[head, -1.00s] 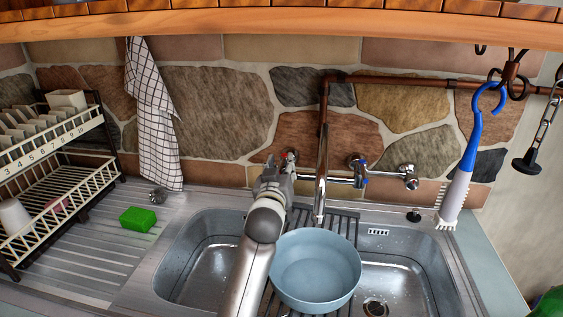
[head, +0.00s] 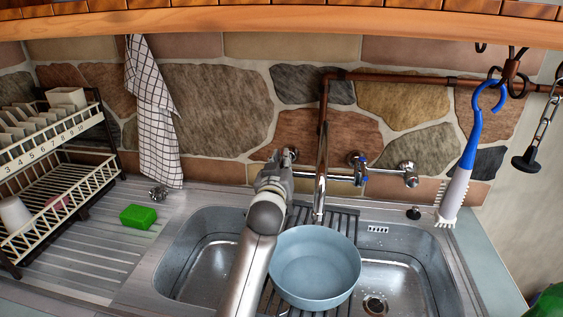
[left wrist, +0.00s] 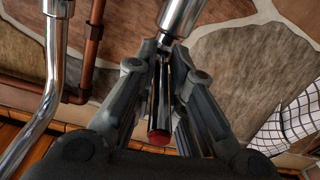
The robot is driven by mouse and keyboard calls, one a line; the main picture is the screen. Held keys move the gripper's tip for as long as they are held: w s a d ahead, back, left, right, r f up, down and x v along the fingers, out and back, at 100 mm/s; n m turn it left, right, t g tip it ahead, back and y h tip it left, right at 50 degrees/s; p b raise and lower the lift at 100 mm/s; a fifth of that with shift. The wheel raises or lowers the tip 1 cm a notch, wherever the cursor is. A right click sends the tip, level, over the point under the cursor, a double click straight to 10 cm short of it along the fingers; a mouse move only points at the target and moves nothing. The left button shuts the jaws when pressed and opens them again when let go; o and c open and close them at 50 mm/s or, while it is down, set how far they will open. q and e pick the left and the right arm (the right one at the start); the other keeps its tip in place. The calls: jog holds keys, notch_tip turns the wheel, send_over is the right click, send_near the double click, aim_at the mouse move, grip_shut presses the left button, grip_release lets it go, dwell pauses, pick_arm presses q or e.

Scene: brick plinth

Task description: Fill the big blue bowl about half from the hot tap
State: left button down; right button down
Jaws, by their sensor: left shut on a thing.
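The big blue bowl (head: 315,270) stands upright on the ribbed strip between the two sink basins. The chrome spout (head: 319,197) comes down just behind its rim. My left gripper (head: 281,158) is at the left tap by the wall. In the left wrist view, its fingers (left wrist: 163,65) are closed on the hot tap's handle (left wrist: 160,105), a chrome lever with a red end. I cannot make out a water stream or a water level in the bowl. My right gripper is not in view.
The blue-marked tap (head: 359,168) is right of the spout. A blue-and-white brush (head: 461,180) hangs at the right. A green sponge (head: 138,217) lies on the drainboard, left of the sink (head: 172,250). A dish rack (head: 60,180) stands at the far left, beside a checked towel (head: 157,120).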

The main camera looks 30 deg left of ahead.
pick_arm(q)
jog(key=shift+a+r+h+p, duration=0.2)
jog(key=shift+h+p, duration=0.1)
jog(key=shift+p, duration=0.3)
jog(key=shift+s+a+f+m+t+h+p, duration=0.1)
jog(key=shift+a+m+t+h+p, duration=0.2)
jog(key=shift+m+h+p, duration=0.85)
jog(key=shift+a+m+t+h+p, duration=0.1)
jog(key=shift+a+m+h+p, duration=0.55)
jog(key=shift+h, duration=1)
jog(key=shift+d+m, duration=0.3)
jog(key=c, duration=1.5)
grip_release()
